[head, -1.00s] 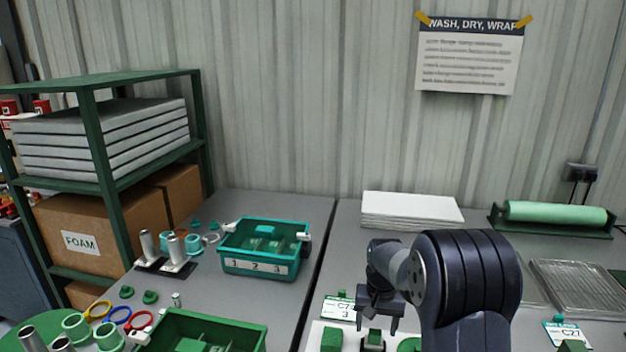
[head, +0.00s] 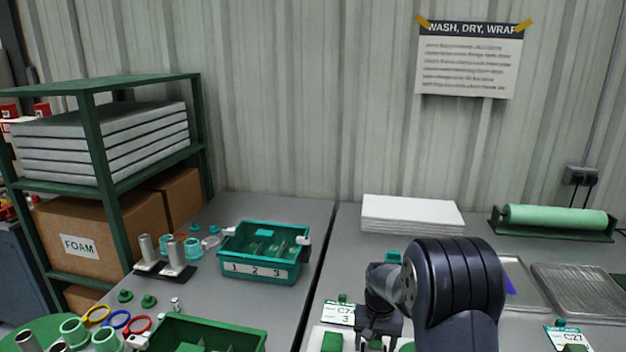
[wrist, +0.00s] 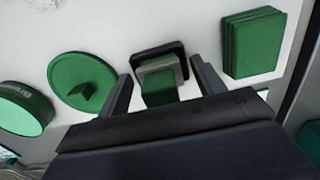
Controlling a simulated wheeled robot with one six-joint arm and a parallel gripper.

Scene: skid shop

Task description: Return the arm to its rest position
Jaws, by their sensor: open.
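My dark arm reaches over the right-hand bench in the head view, bent at its elbow. My gripper (head: 378,338) hangs low over a white board at the bottom of that view. In the wrist view my gripper (wrist: 165,86) is open, with its two dark fingers apart. A green block with a grey and black surround (wrist: 160,85) shows between the fingertips. I cannot tell whether the fingers touch it. Nothing is visibly held.
On the white board (wrist: 120,25) lie a round green lid (wrist: 84,80), a green cylinder (wrist: 22,108) and a green stack (wrist: 253,43). A teal bin (head: 262,270) stands left. White sheets (head: 412,213) and a green roll (head: 555,216) lie behind.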

